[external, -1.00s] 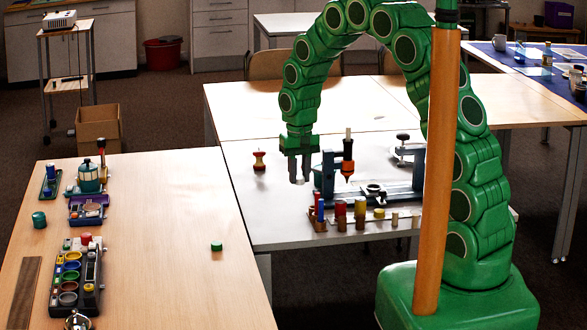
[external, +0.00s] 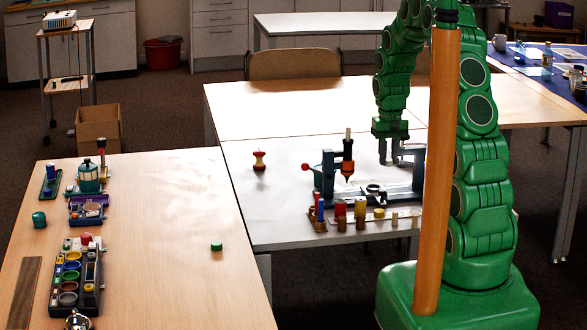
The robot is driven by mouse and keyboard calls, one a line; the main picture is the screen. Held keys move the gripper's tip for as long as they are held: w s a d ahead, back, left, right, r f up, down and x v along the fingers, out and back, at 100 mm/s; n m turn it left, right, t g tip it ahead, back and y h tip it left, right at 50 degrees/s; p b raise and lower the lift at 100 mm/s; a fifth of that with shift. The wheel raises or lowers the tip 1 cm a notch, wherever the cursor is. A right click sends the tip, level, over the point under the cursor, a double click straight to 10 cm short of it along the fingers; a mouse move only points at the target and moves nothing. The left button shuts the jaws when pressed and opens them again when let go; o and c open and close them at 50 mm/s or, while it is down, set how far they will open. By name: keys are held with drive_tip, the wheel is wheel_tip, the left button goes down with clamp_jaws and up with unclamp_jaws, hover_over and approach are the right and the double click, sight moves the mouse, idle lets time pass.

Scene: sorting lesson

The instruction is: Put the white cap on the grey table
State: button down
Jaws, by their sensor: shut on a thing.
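My gripper (external: 389,159) is at the right part of the grey table (external: 262,212), above the back of the blue-and-metal device. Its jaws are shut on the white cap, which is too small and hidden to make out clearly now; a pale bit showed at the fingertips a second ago. The grey table is pale, in the middle of the view, and its front left area is bare.
The blue-framed device (external: 325,180) with a red-tipped tool (external: 347,168) stands on the grey table. A row of small cylinders (external: 360,208) lines its front edge. A wooden table (external: 180,250) adjoins on the left.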

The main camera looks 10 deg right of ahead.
drive_tip(key=shift+d, duration=0.1)
drive_tip(key=s+a+n, duration=0.1)
drive_tip(key=a+n, duration=0.4)
drive_tip(key=a, duration=2.7)
drive_tip(key=s+a+f+n, duration=0.1)
drive_tip(key=s+a+n, duration=0.2)
drive_tip(key=s+a, duration=0.95)
drive_tip(key=s+a+f+n, duration=0.1)
drive_tip(key=s+a+n, duration=0.2)
drive_tip(key=s+a, duration=0.95)
hover_over(132, 260)
drive_tip(key=shift+d+f, duration=0.1)
drive_tip(key=shift+f, duration=4.5)
drive_tip(key=shift+f, duration=0.1)
